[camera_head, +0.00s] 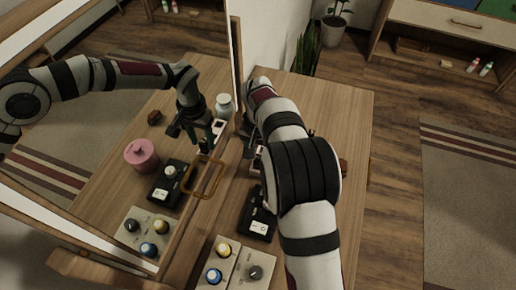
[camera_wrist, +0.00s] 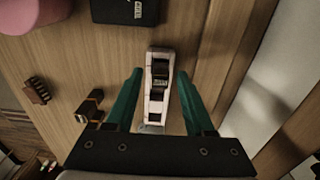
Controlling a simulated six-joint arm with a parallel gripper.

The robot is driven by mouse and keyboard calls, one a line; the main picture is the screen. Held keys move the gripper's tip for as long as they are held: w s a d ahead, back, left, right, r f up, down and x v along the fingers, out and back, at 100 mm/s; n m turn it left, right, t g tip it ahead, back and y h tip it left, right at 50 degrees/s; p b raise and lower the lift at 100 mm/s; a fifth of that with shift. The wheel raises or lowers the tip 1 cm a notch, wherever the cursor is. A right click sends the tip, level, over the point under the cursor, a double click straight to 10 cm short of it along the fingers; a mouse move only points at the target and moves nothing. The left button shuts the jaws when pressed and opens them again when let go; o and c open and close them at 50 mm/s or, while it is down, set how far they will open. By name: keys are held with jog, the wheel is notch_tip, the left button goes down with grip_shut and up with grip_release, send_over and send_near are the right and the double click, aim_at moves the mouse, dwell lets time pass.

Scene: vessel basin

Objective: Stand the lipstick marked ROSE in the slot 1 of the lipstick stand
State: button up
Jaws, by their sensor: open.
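In the wrist view, a narrow white stand (camera_wrist: 154,112) with dark slots lies between my gripper's (camera_wrist: 159,72) two green fingers. The fingers are apart, one on each side of it; I cannot tell whether they touch it. A dark block shows in its upper part; I cannot tell whether that is a lipstick or an empty slot. A small dark piece with a gold band (camera_wrist: 92,105), like a lipstick, is on the wood left of the left finger. No ROSE mark or slot number is readable. In the head view my arm hides the gripper; its reflection shows in the mirror.
In the wrist view, a black box (camera_wrist: 125,10), a pink container (camera_wrist: 28,12) and a brown ridged object (camera_wrist: 36,90) surround the stand. In the head view, a knobbed panel (camera_head: 238,262) sits at the front. A large mirror (camera_head: 100,215) stands along the table's left side.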

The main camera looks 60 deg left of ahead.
notch_tip(320, 180, up, 12)
jog(key=f, duration=0.1)
jog(key=w+d+r+m, duration=0.2)
jog(key=w+d+r, duration=0.15)
jog(key=d, duration=0.45)
jog(key=w+d+r+m, duration=0.2)
jog(key=w+d+r, duration=0.15)
jog(key=d, duration=0.45)
jog(key=w+d+r+m, duration=0.2)
jog(key=w+d, duration=0.2)
jog(key=d, duration=0.4)
jog(key=s+d+m+y, duration=0.1)
jog(key=s+d+m, duration=0.15)
jog(key=d, duration=0.85)
jog(key=s+d+f+m, duration=0.3)
jog(key=s+d+m, duration=0.3)
jog(key=s+d, duration=0.4)
jog(key=shift+s+d+f+y, duration=0.2)
jog(key=shift+s+f+y, duration=0.2)
jog(key=shift+s, duration=0.2)
